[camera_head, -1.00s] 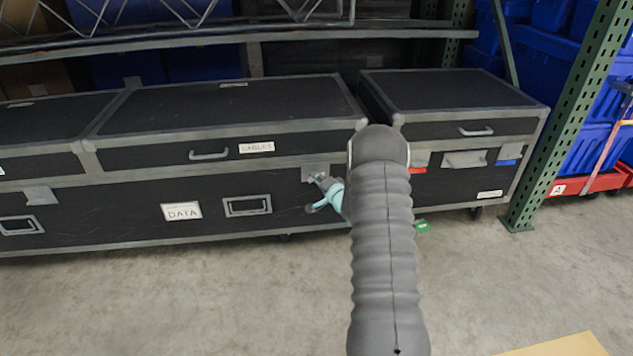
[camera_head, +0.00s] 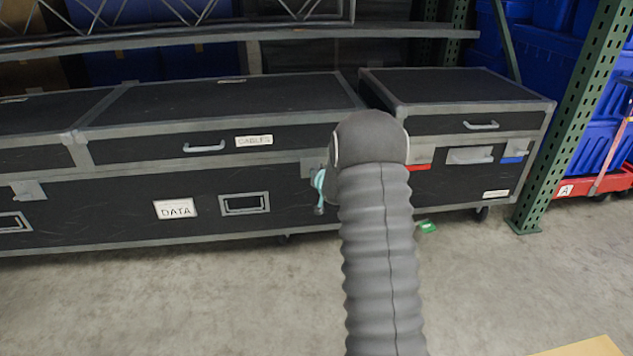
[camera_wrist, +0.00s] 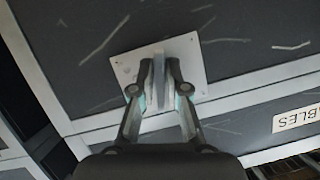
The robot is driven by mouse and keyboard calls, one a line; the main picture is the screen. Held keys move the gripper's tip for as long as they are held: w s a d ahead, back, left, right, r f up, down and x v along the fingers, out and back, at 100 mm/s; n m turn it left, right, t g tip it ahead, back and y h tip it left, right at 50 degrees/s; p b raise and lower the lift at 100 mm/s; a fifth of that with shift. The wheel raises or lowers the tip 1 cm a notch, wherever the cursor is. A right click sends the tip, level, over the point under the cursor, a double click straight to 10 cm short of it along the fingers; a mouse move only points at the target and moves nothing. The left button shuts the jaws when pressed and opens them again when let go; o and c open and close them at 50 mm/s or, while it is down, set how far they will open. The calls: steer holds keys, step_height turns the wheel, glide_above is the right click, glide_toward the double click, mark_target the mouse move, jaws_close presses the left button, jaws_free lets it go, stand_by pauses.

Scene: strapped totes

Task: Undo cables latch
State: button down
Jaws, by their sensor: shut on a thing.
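The long black case (camera_head: 120,185) has a "CABLES" label (camera_head: 254,141) on its lid and a "DATA" label (camera_head: 175,209) on its front. Its right latch (camera_head: 310,168) sits at the lid seam, partly hidden by my arm in the head view. In the wrist view, the latch plate (camera_wrist: 195,52) is pale, with a raised tab (camera_wrist: 160,80) between my fingers. My gripper (camera_wrist: 160,88) is shut on this tab. In the head view, only the teal edge of my gripper (camera_head: 320,188) shows; the "CABLES" label also appears upside down in the wrist view (camera_wrist: 297,118).
A second black case (camera_head: 465,165) stands just right, with a narrow gap between. Another latch (camera_head: 28,190) is on the long case's left part. A green rack post (camera_head: 560,140) and blue totes (camera_head: 590,150) stand at the right.

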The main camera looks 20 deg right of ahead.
steer(key=shift+n+h+b, duration=0.35)
steer(key=shift+n+h, duration=0.25)
steer(key=shift+n, duration=0.3)
steer(key=c, duration=1.3)
jaws_free()
steer(key=v, duration=1.2)
steer(key=shift+w+a+r, duration=0.1)
steer(key=shift+a+r, duration=0.05)
steer(key=shift+r, duration=0.05)
steer(key=shift+g, duration=0.3)
